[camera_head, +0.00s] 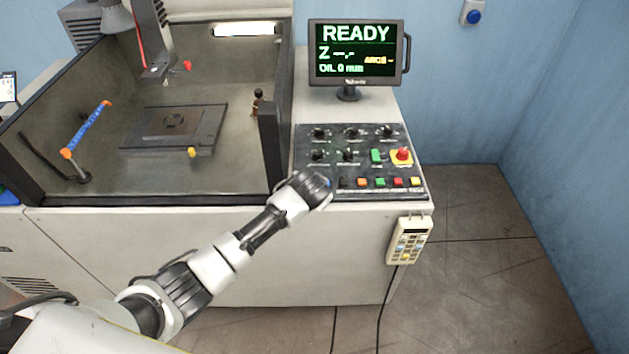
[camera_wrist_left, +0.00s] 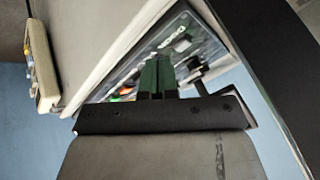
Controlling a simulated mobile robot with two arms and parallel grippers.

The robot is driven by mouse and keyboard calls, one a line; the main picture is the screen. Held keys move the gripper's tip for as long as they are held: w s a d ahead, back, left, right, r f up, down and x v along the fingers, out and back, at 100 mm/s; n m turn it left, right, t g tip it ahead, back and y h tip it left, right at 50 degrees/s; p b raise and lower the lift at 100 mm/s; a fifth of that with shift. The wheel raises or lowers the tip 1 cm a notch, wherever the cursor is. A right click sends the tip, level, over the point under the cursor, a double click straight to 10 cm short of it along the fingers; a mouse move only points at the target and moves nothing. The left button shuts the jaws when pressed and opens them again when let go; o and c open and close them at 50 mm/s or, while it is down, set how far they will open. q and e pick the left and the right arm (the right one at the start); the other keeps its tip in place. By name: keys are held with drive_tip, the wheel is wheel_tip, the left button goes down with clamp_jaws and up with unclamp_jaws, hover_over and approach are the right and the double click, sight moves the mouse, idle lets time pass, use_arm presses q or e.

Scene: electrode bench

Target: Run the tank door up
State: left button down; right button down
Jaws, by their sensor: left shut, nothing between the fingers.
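The tank (camera_head: 240,70) stands at the left with its front open to view. A dark rim (camera_head: 150,200) runs along its front, and I cannot make out a raised door panel above it. The sloped control panel (camera_head: 336,144), with knobs and a row of coloured buttons, is right of the tank; it also shows in the left wrist view (camera_wrist_left: 190,30). My left gripper (camera_head: 322,186) is at the panel's lower left corner. Its fingers, in the wrist view (camera_wrist_left: 157,75), are together and empty, over the panel. I cannot tell whether they touch it. My right gripper is out of view.
A monitor (camera_head: 356,50) reading READY stands behind the panel. A red emergency button (camera_head: 403,153) is on the panel's right side. A handheld pendant (camera_head: 409,241) hangs on the cabinet's front right. A dark post (camera_head: 271,150) stands between tank and panel. The floor at right is clear.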

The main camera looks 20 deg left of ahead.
use_arm(q)
drive_tip(key=w+a+r+t+y, duration=0.1)
drive_tip(key=w+a+r, duration=0.1)
drive_tip(key=w+r, duration=0.5)
drive_tip(key=shift+w+a+r+y+p, duration=0.3)
drive_tip(key=shift+w+a+r, duration=0.1)
drive_tip(key=shift+r, duration=0.15)
drive_tip(key=shift+a+f, duration=0.1)
drive_tip(key=shift+f, duration=0.1)
wheel_tip(320, 180, down, 7)
drive_tip(key=b, duration=0.7)
drive_tip(key=shift+f+b, duration=0.4)
drive_tip(key=shift+f, duration=0.35)
